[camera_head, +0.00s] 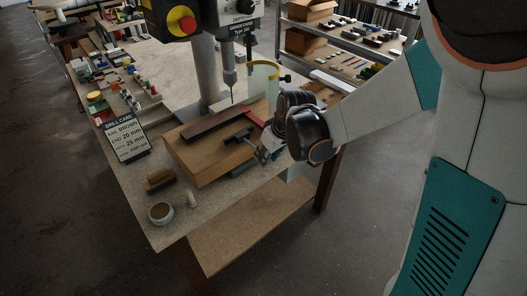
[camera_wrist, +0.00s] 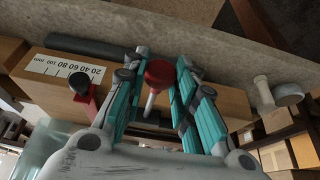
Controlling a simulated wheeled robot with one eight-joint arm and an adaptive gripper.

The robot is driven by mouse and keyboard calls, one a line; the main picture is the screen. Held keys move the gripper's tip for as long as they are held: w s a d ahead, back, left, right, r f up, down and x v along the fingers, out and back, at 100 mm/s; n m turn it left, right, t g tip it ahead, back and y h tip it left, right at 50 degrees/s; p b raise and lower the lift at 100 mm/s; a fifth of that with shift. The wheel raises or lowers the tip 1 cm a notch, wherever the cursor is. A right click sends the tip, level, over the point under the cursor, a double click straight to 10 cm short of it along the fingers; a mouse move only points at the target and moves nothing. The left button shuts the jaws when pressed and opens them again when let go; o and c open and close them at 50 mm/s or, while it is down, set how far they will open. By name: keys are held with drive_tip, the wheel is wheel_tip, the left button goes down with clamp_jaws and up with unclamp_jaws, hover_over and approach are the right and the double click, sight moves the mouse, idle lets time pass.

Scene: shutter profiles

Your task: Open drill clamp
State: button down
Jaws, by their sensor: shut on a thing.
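The drill clamp (camera_head: 237,138) is a dark bar-like part on the wooden block (camera_head: 205,165), beside the brown profile (camera_head: 212,128). My gripper (camera_head: 264,153) is at the right end of the block, near the clamp. In the wrist view, the teal fingers of my gripper (camera_wrist: 160,68) are closed about a red knob (camera_wrist: 159,72) with a pale shaft, which looks like the clamp's handle. The wooden block (camera_wrist: 230,100) lies behind it. The exact contact of both fingertips is hard to see. The drill bit (camera_head: 231,96) hangs above the profile.
A red stop (camera_wrist: 85,105) with a black knob stands by the ruler scale (camera_wrist: 66,69). A brush (camera_head: 160,180), a round tin (camera_head: 161,213) and a drill card (camera_head: 126,138) are on the table (camera_head: 150,233). A shelf of parts (camera_head: 345,60) stands behind.

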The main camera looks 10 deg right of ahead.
drive_tip(key=shift+s+d+f, duration=0.1)
drive_tip(key=shift+s, duration=0.05)
drive_tip(key=c, duration=1.6)
unclamp_jaws()
drive_tip(key=o, duration=0.3)
drive_tip(key=shift+s+d, duration=0.1)
drive_tip(key=shift+s, duration=0.05)
drive_tip(key=v, duration=1.2)
